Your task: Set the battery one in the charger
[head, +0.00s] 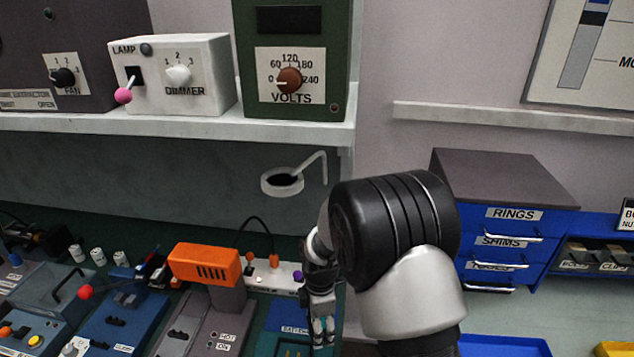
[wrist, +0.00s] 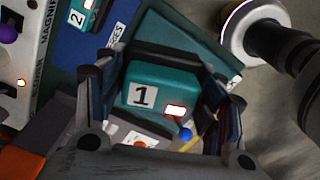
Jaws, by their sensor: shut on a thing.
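Battery one is a teal block with a white "1" label and a red-rimmed white patch; it shows in the wrist view (wrist: 160,85) between my gripper's fingers (wrist: 162,110). My gripper (head: 322,322) is shut on it, pointing down at the lower middle of the head view. There only small teal bits show between the fingers. A blue and teal unit lettered "BATTER..." (head: 294,330) lies just left of my gripper; I cannot tell whether it is the charger. Whether the battery touches anything below is hidden.
A teal block labelled "2" (wrist: 78,18) sits in a blue holder at the wrist view's upper left. A white power strip (head: 272,278) and an orange-headed device (head: 205,264) stand left of my gripper. Blue drawers (head: 505,240) stand to the right. A shelf (head: 200,128) overhangs the back.

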